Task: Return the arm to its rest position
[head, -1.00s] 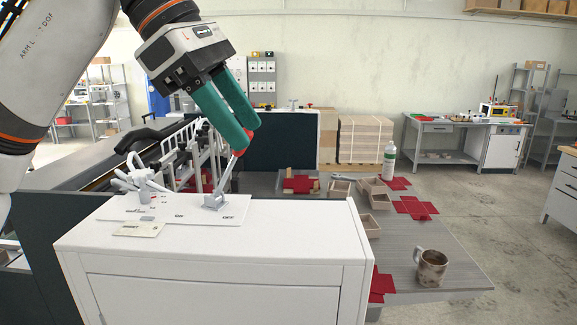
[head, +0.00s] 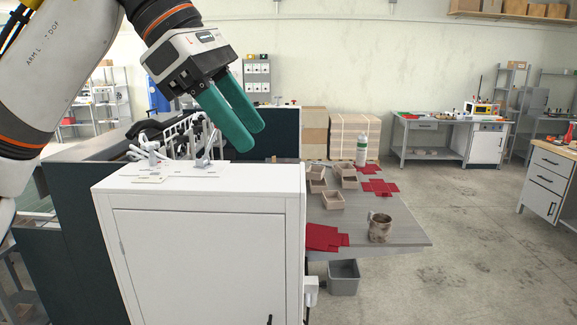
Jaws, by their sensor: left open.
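My left gripper (head: 249,137) hangs from the left arm in the upper left of the head view. Its two green fingers are apart and hold nothing. It is above the white cabinet (head: 205,240), in front of the back wall panel. My right gripper is not in view.
A grey table (head: 400,232) right of the cabinet holds a brown mug (head: 380,227), small open boxes (head: 332,200), red flat blanks (head: 325,238) and a white bottle (head: 362,141). A grey bin (head: 343,278) stands below. Open floor lies to the right.

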